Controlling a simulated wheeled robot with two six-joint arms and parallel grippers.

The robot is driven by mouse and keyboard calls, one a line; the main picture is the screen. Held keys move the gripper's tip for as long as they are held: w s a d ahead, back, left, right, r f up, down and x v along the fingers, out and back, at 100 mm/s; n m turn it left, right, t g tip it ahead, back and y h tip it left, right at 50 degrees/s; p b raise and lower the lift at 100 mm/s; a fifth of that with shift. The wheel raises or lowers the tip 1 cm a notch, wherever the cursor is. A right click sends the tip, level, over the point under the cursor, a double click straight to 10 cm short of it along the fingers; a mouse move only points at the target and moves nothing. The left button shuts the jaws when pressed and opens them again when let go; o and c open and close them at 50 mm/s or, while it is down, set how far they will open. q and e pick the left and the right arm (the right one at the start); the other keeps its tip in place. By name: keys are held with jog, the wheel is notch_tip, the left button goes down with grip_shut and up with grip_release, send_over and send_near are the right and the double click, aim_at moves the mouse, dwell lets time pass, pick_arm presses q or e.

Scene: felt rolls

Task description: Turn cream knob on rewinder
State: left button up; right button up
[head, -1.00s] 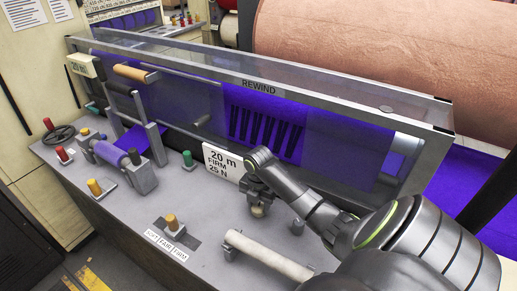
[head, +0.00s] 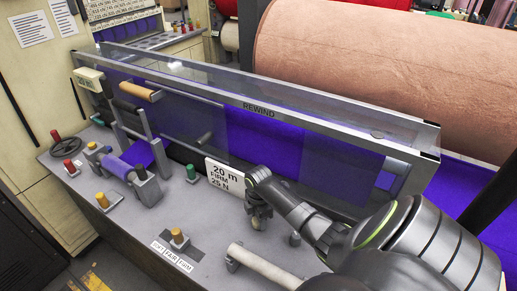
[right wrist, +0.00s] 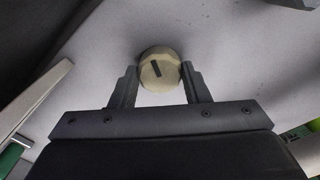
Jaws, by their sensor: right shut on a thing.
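The cream knob (right wrist: 160,75) is round with a dark slot-like mark on its face, tilted a little in the right wrist view. My right gripper (right wrist: 158,84) is shut on it, one finger on each side. In the head view the right gripper (head: 257,216) points down at the deck of the rewinder (head: 205,235), and it mostly hides the knob there. The left gripper is not in view.
A white sign (head: 224,177) reading 20 m FIRM 25 N stands just left of the right gripper. A clear guard (head: 300,125) marked REWIND runs behind it. A cream bar (head: 265,268) lies in front.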

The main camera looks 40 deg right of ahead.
jog(key=shift+w, duration=0.1)
dwell(0.4)
jog(key=o, duration=1)
jog(key=shift+r, duration=0.15)
notch_tip(320, 180, up, 17)
jog(key=shift+r, duration=0.15)
dwell(0.3)
